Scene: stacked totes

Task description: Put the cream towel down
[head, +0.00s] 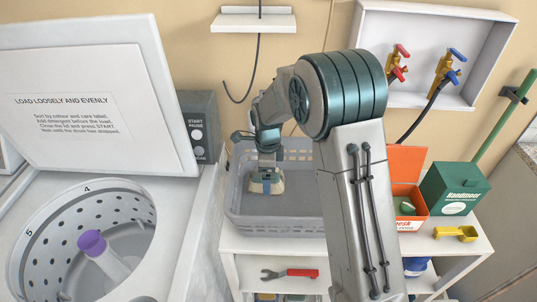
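My gripper (267,177) points down inside a grey plastic basket (275,228) in the middle of the head view. A small cream towel (275,187) shows at the fingertips, and the gripper appears shut on it. The towel is small in the picture, and I cannot tell whether its lower edge touches the basket floor. My arm hides the basket's right side.
The basket stands on a white shelf unit, with a red-handled wrench (290,273) below. An open washer (90,190) with a purple-topped agitator is at left. An orange box (408,218), a green box (455,188) and a yellow scoop (455,233) are at right.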

